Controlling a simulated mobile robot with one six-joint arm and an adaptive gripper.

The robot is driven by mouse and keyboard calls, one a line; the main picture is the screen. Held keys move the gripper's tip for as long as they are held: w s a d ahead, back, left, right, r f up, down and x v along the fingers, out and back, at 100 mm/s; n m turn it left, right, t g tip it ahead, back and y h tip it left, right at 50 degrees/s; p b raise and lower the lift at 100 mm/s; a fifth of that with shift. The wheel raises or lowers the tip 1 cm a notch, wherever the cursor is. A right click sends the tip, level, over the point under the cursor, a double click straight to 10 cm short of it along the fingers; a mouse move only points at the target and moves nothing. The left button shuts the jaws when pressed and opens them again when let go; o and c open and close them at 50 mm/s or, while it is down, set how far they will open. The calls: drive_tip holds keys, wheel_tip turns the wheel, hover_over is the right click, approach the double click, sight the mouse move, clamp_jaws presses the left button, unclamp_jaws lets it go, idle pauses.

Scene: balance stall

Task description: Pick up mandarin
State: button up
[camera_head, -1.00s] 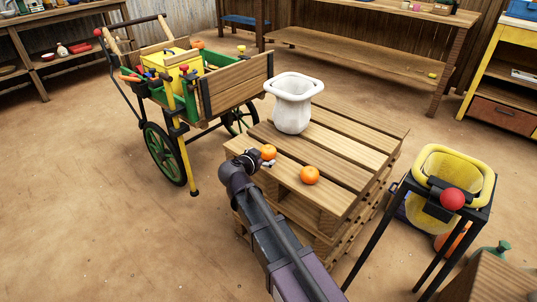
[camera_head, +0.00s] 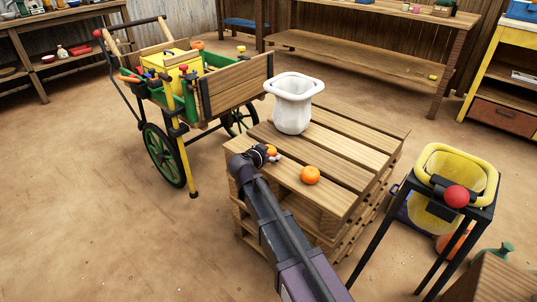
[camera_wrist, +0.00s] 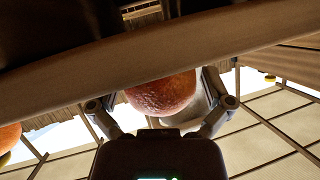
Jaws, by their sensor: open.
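One mandarin (camera_head: 271,151) sits near the left edge of the slatted wooden pallet stand (camera_head: 345,155), partly hidden by my gripper (camera_head: 274,157). In the wrist view this mandarin (camera_wrist: 163,92) lies between the two open fingers of my gripper (camera_wrist: 161,104), with a gap visible on each side. A brown beam-like edge hides its upper part there. A second mandarin (camera_head: 311,175) rests on the pallet to the right, clear of my gripper. An orange fruit (camera_wrist: 8,136) also shows at the left edge of the wrist view.
A white vase-like pot (camera_head: 293,105) stands on the pallet behind the mandarins. A green-wheeled wooden cart (camera_head: 235,88) stands to the left. A yellow basket (camera_head: 457,160) on a black stand with a red ball is at right. Open dirt floor lies at left.

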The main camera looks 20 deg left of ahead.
idle(0.3)
drive_tip(key=c, duration=1)
drive_tip(key=shift+r, duration=0.15)
wheel_tip(320, 180, up, 3)
drive_tip(key=p, duration=0.3)
drive_tip(key=shift+r+p, duration=0.2)
drive_tip(key=shift+p, duration=0.1)
drive_tip(key=s+d+r+p, duration=0.1)
drive_tip(key=s+d, duration=0.9)
drive_tip(key=s, duration=0.2)
drive_tip(key=shift+s+r, duration=0.2)
drive_tip(key=shift+s, duration=0.1)
drive_tip(key=shift+a, duration=0.1)
